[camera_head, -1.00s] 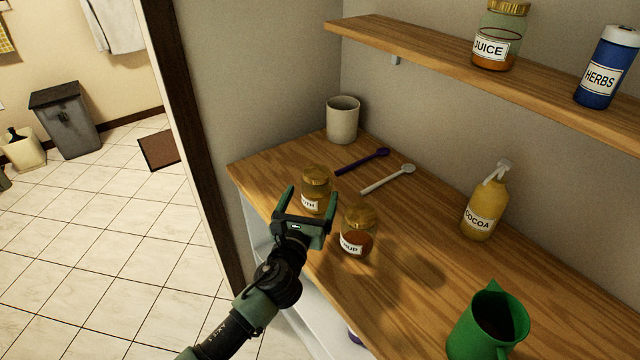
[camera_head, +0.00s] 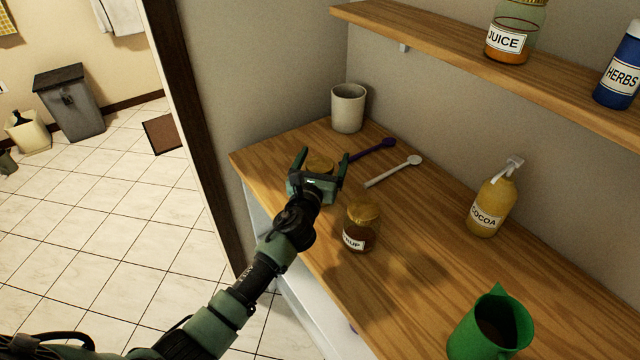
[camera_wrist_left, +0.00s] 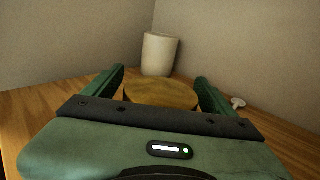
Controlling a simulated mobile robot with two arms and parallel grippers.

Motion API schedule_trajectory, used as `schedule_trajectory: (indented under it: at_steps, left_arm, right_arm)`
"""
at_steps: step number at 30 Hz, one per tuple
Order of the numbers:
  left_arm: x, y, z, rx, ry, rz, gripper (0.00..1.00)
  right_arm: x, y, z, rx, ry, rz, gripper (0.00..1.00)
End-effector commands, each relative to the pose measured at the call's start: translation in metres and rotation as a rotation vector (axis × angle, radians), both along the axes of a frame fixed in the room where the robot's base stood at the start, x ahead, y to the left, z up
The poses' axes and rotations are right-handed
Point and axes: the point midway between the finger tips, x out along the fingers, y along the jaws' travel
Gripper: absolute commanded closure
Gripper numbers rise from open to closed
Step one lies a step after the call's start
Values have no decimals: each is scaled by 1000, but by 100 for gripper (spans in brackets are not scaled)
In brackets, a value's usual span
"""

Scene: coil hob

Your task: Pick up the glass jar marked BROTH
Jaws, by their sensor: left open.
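The BROTH jar (camera_head: 320,163) stands on the wooden counter, mostly hidden behind my left gripper in the head view; only part of its gold lid shows and its label is covered. My left gripper (camera_head: 324,165) is open, with its fingers on either side of the lid. In the left wrist view the round gold lid (camera_wrist_left: 161,93) lies between the two green fingers (camera_wrist_left: 160,90). I cannot tell whether either finger touches the jar. My right gripper is not in view.
A SYRUP-like jar, label partly readable as "UP" (camera_head: 361,228), stands close right of my gripper. Behind are a pale cup (camera_head: 348,108), a purple spoon (camera_head: 374,149) and a white spoon (camera_head: 393,171). A COCOA bottle (camera_head: 491,204) and green jug (camera_head: 490,328) stand farther right. A shelf (camera_head: 450,64) overhangs.

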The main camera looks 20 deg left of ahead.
Motion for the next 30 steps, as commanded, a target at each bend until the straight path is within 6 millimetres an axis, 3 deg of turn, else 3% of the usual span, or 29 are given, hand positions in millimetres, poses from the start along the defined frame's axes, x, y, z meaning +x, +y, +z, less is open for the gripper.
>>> schedule_trajectory:
  at_steps: [3,12,23,30]
  left_arm:
    - [0,0,0,0,0,0,14]
    - [0,0,0,0,0,1,97]
    - [0,0,5,1,-4,1,100]
    - [0,1,33,3,-9,0,100]
  right_arm:
    - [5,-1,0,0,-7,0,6]
    - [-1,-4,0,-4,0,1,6]
    - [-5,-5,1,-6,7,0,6]
    - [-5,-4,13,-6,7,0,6]
